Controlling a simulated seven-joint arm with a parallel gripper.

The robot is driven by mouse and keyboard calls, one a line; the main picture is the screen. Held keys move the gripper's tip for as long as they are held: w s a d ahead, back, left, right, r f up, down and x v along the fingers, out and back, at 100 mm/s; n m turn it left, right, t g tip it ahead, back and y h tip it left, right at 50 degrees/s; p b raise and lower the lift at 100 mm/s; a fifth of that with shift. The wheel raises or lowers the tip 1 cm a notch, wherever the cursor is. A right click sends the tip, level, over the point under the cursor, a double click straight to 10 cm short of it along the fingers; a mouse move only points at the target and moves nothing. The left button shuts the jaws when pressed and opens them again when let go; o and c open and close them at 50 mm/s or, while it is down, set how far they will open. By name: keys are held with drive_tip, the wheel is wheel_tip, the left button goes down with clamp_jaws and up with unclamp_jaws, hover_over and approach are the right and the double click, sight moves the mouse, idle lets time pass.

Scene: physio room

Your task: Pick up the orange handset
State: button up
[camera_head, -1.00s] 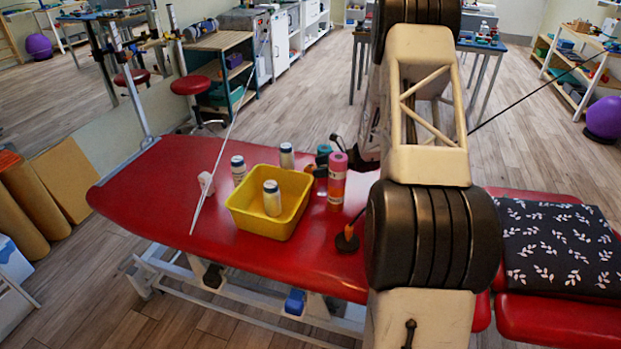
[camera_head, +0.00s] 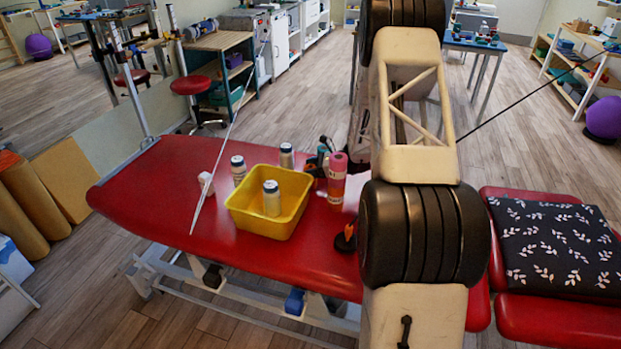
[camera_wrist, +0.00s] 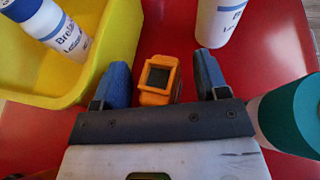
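The orange handset (camera_wrist: 158,82), a small blocky thing with a dark square screen, shows in the wrist view on the red surface. It sits between the two blue fingertips of my gripper (camera_wrist: 160,68). My gripper is open, with a gap on both sides of the handset. The near end of the handset is close to the dark gripper bar. In the head view my arm and the bottles crowd this spot, and I cannot make out the handset clearly there.
A yellow bin (camera_head: 236,218) holding a white bottle (camera_head: 271,200) stands left of my gripper. White bottles (camera_head: 286,156) stand behind it, and a pink bottle (camera_head: 337,178) stands to its right. A teal-topped container (camera_wrist: 294,112) is close by the right finger. The couch's left end (camera_head: 140,190) is clear.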

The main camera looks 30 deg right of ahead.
drive_tip(key=c, duration=1.1)
drive_tip(key=shift+c, duration=0.2)
drive_tip(key=shift+r, duration=0.15)
drive_tip(key=shift+r, duration=4.85)
